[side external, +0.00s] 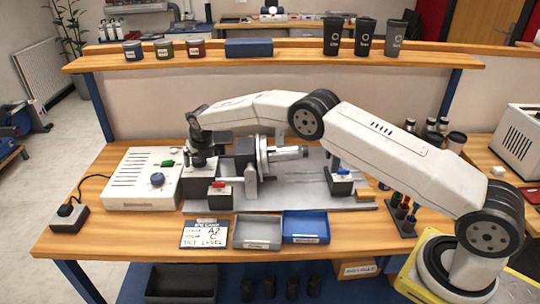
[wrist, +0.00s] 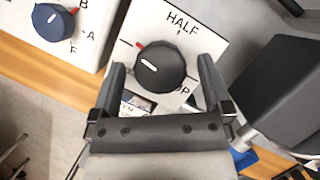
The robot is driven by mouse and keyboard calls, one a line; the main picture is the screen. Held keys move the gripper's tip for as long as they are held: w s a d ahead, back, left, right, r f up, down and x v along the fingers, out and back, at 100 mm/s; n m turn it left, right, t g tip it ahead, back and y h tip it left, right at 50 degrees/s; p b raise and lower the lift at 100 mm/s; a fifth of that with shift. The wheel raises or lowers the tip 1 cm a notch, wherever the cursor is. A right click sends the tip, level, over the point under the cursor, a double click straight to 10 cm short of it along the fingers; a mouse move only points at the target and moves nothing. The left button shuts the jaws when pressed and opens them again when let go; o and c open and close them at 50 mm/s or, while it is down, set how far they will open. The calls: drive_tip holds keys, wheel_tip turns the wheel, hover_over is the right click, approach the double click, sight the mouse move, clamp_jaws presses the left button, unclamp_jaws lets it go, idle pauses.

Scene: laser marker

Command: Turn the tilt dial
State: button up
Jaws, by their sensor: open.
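The black tilt dial (wrist: 160,70) sits on a white plate (wrist: 212,45) in the wrist view. Its red pointer tip is toward the upper left, left of the word HALF; UP is partly readable at the lower right. My gripper (wrist: 161,66) is open, with one finger on each side of the dial; contact cannot be told. In the side external view my gripper (side external: 204,160) points down at the left end of the grey fixture and hides the dial. A card (side external: 205,235) at the table front reads A2, C and TILT LEVEL.
A white control box (side external: 142,180) with a blue dial (side external: 157,180) stands left of my gripper; that dial also shows in the wrist view (wrist: 52,22). Grey (side external: 258,245) and blue (side external: 306,240) trays lie in front. A dark block (wrist: 275,75) stands close right of my gripper.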

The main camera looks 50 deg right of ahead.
drive_tip(key=c, duration=1.2)
drive_tip(key=shift+m, duration=0.4)
drive_tip(key=shift+a+m+g+h, duration=0.15)
drive_tip(key=shift+m+h, duration=0.35)
drive_tip(key=shift+m, duration=0.6)
drive_tip(key=shift+d+m+g+h, duration=0.1)
drive_tip(key=shift+m+g+h, duration=0.3)
drive_tip(key=shift+m, duration=1.2)
drive_tip(key=o, duration=1.2)
